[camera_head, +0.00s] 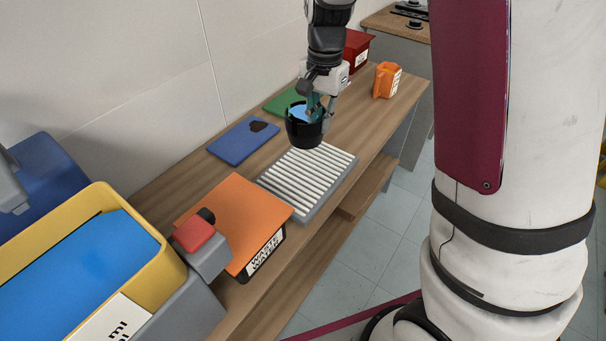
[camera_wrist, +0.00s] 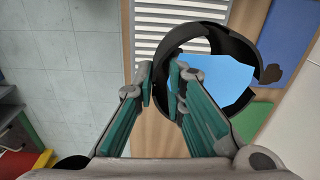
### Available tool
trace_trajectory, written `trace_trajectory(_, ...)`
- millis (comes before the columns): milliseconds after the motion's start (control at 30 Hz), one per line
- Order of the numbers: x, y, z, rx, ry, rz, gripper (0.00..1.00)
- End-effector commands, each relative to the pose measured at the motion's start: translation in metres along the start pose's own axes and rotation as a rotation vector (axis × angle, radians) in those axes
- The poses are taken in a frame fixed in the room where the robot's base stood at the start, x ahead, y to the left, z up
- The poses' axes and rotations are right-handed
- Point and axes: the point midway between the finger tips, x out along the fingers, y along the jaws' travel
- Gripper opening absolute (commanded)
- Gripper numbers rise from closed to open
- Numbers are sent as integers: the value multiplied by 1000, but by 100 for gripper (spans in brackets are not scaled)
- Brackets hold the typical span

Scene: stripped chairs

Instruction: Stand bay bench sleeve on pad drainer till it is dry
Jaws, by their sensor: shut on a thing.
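My gripper (camera_head: 315,108) is shut on the wall of a black ring-shaped sleeve (camera_head: 304,134), with light blue inside it. In the wrist view the teal fingers (camera_wrist: 160,82) pinch one side of the sleeve (camera_wrist: 241,48), and its rim shows a gap. The sleeve is held over the bench, near the far end of the pad drainer (camera_head: 313,211), a grey tray with white slats. The drainer also shows at the top of the wrist view (camera_wrist: 172,20). I cannot tell exactly how high the sleeve is above the bench. No other thing is seen on the drainer.
A blue pad (camera_head: 236,145) with a dark blotch and a green pad (camera_head: 283,101) lie along the wall. An orange-lidded labelled box (camera_head: 232,215) stands nearer than the drainer. A red box (camera_head: 355,52) and an orange jug (camera_head: 381,82) stand farther along. A yellow-rimmed bucket (camera_head: 106,200) is at left.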

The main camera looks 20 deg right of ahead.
Motion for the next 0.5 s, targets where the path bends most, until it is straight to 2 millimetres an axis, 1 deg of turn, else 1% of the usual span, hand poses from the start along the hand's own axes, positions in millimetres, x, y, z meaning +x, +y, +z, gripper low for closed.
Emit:
trace_trajectory(33,4,-1,-1,23,1,-2,0)
trace_trajectory(133,6,1,-1,56,1,-2,0)
trace_trajectory(200,11,2,0,68,-1,0,0)
trace_trajectory(267,20,3,0,72,-1,2,0)
trace_trajectory(400,46,3,0,72,-2,2,0)
trace_trajectory(500,59,3,0,71,-1,0,0)
